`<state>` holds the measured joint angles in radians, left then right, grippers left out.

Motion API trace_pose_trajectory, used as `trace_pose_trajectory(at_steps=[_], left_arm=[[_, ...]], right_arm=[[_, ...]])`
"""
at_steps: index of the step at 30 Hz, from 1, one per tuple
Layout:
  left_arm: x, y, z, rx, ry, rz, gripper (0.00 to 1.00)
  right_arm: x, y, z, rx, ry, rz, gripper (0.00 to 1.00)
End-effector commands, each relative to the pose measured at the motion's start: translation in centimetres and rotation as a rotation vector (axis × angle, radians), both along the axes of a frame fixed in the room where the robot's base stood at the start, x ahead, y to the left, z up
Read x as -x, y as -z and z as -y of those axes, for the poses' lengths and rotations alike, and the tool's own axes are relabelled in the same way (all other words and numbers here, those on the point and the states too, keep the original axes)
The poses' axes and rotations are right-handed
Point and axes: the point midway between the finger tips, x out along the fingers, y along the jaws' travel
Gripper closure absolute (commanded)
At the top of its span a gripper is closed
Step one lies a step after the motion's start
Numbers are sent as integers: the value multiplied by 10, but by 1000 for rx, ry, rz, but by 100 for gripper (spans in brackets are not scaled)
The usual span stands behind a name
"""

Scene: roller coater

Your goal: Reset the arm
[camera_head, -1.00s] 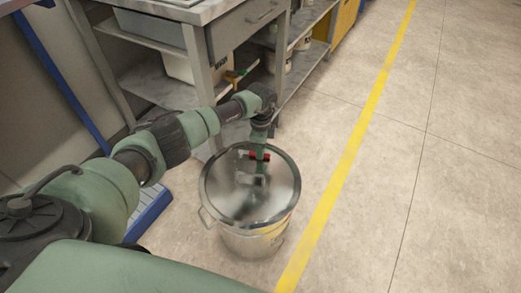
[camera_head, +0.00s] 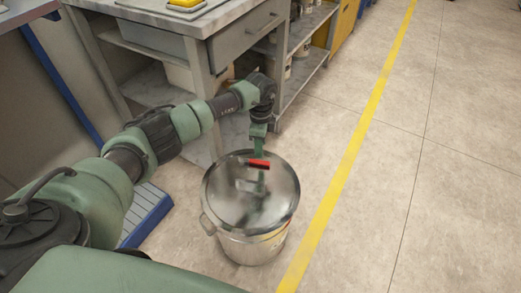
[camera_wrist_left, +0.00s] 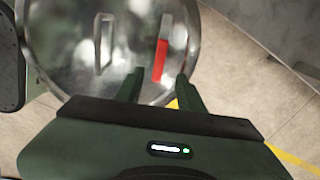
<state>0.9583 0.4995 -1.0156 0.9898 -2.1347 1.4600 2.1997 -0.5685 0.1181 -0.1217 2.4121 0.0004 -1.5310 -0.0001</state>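My left arm reaches in from the left in the head view, its gripper (camera_head: 259,156) pointing down over a metal bin (camera_head: 252,245) on the floor. The bin has a shiny round lid (camera_head: 230,200). Contact cannot be told. My right gripper is not in view.
A grey workbench (camera_head: 200,50) with a drawer and shelves stands behind my left arm. A blue-edged step (camera_head: 150,215) lies left of the bin. A yellow floor line (camera_head: 345,165) runs right of the bin, with clear floor beyond.

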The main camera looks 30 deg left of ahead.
Motion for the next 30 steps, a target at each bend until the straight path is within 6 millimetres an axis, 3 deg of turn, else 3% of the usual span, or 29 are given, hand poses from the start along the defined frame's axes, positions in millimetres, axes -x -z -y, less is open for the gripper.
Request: trace_pose_trajectory(at_steps=[5, 19, 22, 26, 30], left_arm=[[0, -10, 0, 0, -1, 0, 62], [0, -10, 0, 1, 0, 0, 62], [1, -7, 10, 29, 19, 8, 62], [3, 4, 61, 179, 115, 62, 62], [12, 3, 161, 486, 259, 211, 62]], right_arm=[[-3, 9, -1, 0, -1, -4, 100], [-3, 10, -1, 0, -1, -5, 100], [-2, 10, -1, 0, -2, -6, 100], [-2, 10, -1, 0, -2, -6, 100], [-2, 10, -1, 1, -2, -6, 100]])
